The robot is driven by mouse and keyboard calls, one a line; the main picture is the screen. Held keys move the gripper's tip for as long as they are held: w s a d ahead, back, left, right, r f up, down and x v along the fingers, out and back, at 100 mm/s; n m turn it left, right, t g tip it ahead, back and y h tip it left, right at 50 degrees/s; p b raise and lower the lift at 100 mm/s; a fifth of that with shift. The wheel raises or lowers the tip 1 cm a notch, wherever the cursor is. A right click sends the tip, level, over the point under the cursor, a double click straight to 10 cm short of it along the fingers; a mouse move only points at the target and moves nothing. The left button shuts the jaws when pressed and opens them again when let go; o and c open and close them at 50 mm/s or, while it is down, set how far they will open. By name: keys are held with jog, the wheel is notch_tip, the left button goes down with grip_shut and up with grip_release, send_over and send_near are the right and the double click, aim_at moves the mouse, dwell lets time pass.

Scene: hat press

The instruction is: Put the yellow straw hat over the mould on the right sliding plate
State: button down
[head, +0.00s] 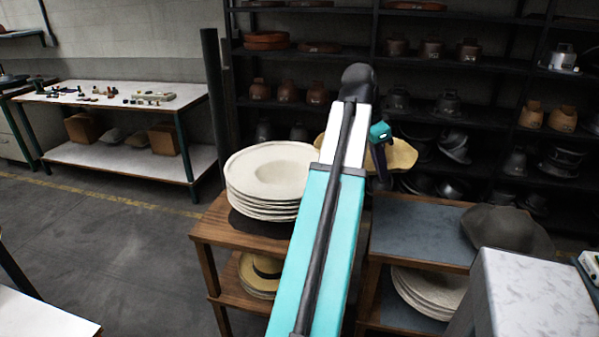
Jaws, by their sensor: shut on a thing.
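The yellow straw hat (403,155) shows on both sides of my arm in the head view, above the gap between two wooden stands. Its middle is hidden behind the arm. My gripper (381,165) is at the hat's near side, right of the arm, shut on the hat. Its fingertips are small and partly hidden, so the exact grip point cannot be made out. I cannot identify the right sliding plate or its mould in this view.
A stack of white hats (270,172) stands on the left wooden stand, with a banded straw hat (262,268) below. A dark grey hat (508,230) lies on the right stand (420,228). A white marbled block (540,290) is at lower right. Dark shelves fill the back.

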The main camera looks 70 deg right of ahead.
jog(key=w+d+r+n+p, duration=0.2)
jog(key=w+d+r+p, duration=0.2)
jog(key=r, duration=0.5)
jog(key=w+d+r+n+t+h+p, duration=0.1)
jog(key=w+d+r+n+p, duration=0.2)
jog(key=r+p, duration=0.5)
jog(key=w+d+r+n+t+h+p, duration=0.1)
jog(key=w+d+r+p, duration=0.3)
jog(key=r, duration=0.6)
jog(key=w+n+p, duration=0.1)
jog(key=w+p, duration=0.1)
jog(key=w, duration=0.1)
jog(key=shift+d+n, duration=0.4)
jog(key=shift+r, duration=0.1)
